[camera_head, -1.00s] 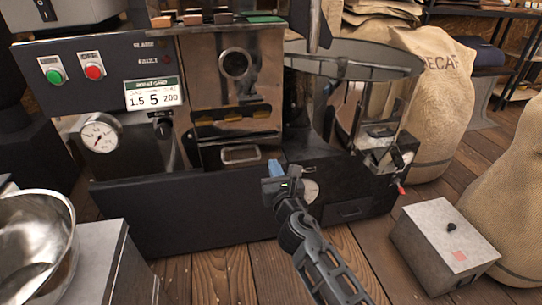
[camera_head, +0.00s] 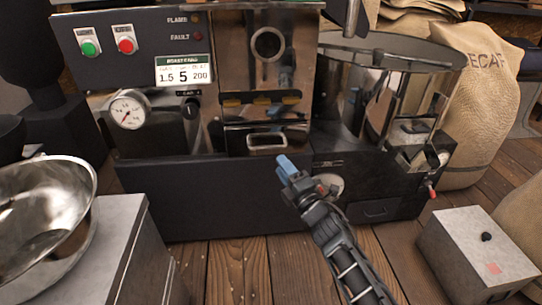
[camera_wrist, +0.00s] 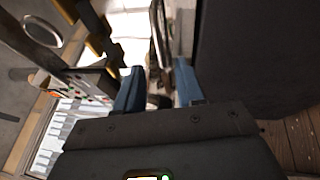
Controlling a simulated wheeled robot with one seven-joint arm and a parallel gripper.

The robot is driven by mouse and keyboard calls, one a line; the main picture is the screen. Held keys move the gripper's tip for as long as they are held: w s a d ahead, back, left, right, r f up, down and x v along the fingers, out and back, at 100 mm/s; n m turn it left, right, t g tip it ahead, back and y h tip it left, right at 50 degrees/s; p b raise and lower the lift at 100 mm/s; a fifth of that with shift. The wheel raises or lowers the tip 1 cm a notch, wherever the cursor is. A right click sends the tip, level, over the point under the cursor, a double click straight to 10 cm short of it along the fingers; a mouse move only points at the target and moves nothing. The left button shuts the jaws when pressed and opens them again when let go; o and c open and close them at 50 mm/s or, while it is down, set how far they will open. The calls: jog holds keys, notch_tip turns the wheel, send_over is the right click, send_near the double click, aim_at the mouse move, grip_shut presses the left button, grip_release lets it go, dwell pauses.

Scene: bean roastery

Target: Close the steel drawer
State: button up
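The steel drawer (camera_head: 240,143) is in the lower middle of the dark roasting machine's front in the head view, with a rectangular pull at its centre. It seems to stand out a little from the front; how far I cannot tell. My gripper (camera_head: 284,164) has blue fingertips just below and right of the pull in the picture. Whether it touches the drawer I cannot tell. In the wrist view the two blue fingers (camera_wrist: 158,88) are apart with nothing clearly held between them. The drawer is not clearly identifiable in the wrist view.
The roaster's panel (camera_head: 135,60) has a green and a red button, with a gauge (camera_head: 128,110) below. A round drum (camera_head: 395,50) is at right. A grey box (camera_head: 470,250) and burlap sacks (camera_head: 480,110) stand right. A metal bowl (camera_head: 75,205) is at left. Wooden floor shows in front.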

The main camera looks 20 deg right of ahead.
aim_at(271, 151)
jog(key=shift+w+a+r+b, duration=0.1)
jog(key=shift+w+r+b, duration=0.3)
jog(key=shift+w, duration=0.9)
jog(key=shift+w+a+r+b, duration=0.1)
jog(key=shift+w+b, duration=0.55)
jog(key=shift+w, duration=0.6)
jog(key=shift+w+a+r+b, duration=0.15)
jog(key=shift+w+b, duration=0.4)
jog(key=shift+w, duration=0.75)
jog(key=shift+c, duration=0.2)
grip_shut()
